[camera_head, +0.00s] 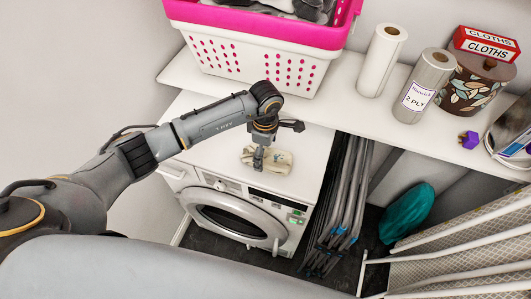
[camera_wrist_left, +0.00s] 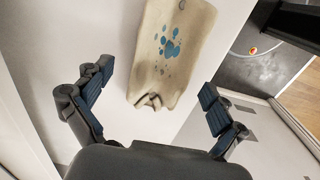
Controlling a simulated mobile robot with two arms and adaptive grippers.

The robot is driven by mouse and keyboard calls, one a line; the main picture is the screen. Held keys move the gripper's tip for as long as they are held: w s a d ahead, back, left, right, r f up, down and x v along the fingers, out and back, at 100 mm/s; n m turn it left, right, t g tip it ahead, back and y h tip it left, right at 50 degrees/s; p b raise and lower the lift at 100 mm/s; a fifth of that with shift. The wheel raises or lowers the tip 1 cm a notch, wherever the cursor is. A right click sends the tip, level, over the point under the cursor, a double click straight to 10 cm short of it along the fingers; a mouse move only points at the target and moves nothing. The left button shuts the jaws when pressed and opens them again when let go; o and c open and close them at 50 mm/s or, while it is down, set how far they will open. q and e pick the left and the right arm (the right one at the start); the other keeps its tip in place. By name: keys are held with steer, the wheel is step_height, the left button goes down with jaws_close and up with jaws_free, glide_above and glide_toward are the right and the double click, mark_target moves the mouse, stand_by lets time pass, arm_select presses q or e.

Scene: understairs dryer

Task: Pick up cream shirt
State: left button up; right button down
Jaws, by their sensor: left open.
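The cream shirt (camera_head: 280,160) lies folded on the white top of the dryer (camera_head: 238,215), near its front edge. In the left wrist view the shirt (camera_wrist_left: 170,55) shows a blue paw print and lies ahead of the fingers, between their lines. My left gripper (camera_head: 258,160) is over the shirt in the head view and hides part of it. In the left wrist view my left gripper (camera_wrist_left: 154,90) has its two fingers spread wide, with nothing between the pads. I cannot tell the exact height of the fingers above the dryer top. My right gripper is not in view.
A shelf (camera_head: 330,108) above the dryer's back holds a pink and white basket (camera_head: 262,45), paper rolls (camera_head: 381,60), a patterned pot (camera_head: 474,85) and a cloths box (camera_head: 485,44). Folded grey racks (camera_head: 343,200) stand right of the dryer. The dryer top around the shirt is clear.

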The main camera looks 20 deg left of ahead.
arm_select(q)
steer(key=shift+w+f, duration=0.1)
steer(key=shift+f, duration=0.15)
steer(key=c, duration=1.3)
steer(key=shift+c, duration=0.2)
steer(key=shift+r, duration=0.1)
steer(key=shift+r+b, duration=0.6)
steer(key=shift+b, duration=0.15)
steer(key=shift+w+r+b, duration=0.1)
steer(key=shift+r+b, duration=0.55)
steer(key=s+a+r+m+b, duration=0.4)
steer(key=s+r+m, duration=0.6)
steer(key=s+m, duration=0.4)
steer(key=m, duration=0.3)
steer(key=shift+r+m, duration=0.15)
steer(key=shift+m, duration=0.15)
